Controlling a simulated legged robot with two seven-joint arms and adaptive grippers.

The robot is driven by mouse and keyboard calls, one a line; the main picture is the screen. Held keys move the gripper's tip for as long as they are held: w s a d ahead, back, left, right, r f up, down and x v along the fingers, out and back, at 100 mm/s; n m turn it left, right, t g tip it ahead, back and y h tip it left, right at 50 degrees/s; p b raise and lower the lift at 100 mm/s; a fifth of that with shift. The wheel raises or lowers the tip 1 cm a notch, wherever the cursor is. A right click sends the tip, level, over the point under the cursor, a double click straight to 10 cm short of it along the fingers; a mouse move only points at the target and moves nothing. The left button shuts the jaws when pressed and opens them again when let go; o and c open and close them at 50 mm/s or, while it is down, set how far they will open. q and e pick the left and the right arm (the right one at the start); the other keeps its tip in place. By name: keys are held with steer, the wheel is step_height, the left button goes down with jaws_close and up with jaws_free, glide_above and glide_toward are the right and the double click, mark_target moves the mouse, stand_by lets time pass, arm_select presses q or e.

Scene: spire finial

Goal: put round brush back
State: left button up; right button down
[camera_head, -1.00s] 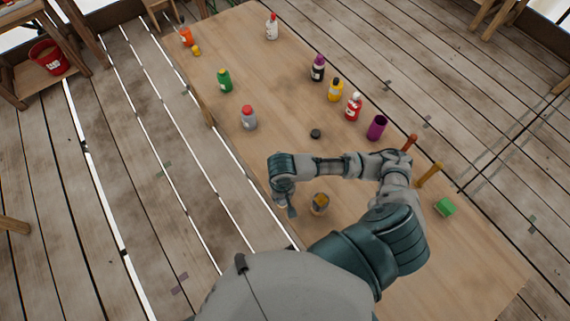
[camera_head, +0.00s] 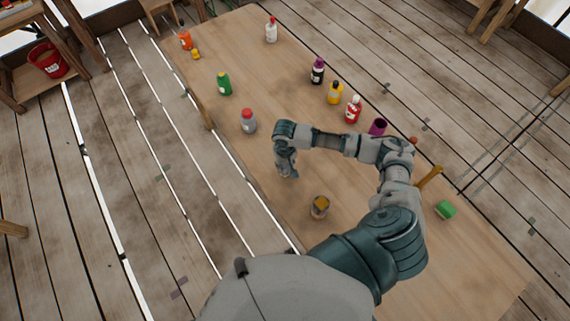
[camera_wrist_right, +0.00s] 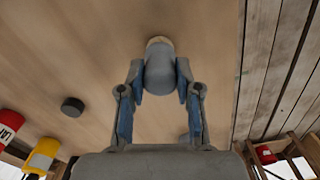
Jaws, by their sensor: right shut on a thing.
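My right gripper (camera_wrist_right: 160,85) is shut on a grey, rounded thing with a pale tan end, which looks like the round brush (camera_wrist_right: 160,65). In the head view the right gripper (camera_head: 289,170) hangs over the near-left part of the table, and what it holds is hard to make out. A small tin (camera_head: 320,207) with a yellowish top stands to the right of and below the gripper, apart from it. My left gripper is not in view.
Several bottles stand on the wooden table (camera_head: 400,280), including a grey one with a red cap (camera_head: 249,121) near the gripper. A black disc (camera_wrist_right: 72,107) lies on the table. A purple cup (camera_head: 378,127), a yellow upright stick (camera_head: 430,177) and a green block (camera_head: 446,210) are near the right edge.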

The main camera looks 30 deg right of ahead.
mark_target(285, 165)
steer(key=shift+a, duration=0.1)
steer(key=c, duration=0.8)
jaws_free()
step_height(285, 165, up, 12)
steer(key=shift+p, duration=0.3)
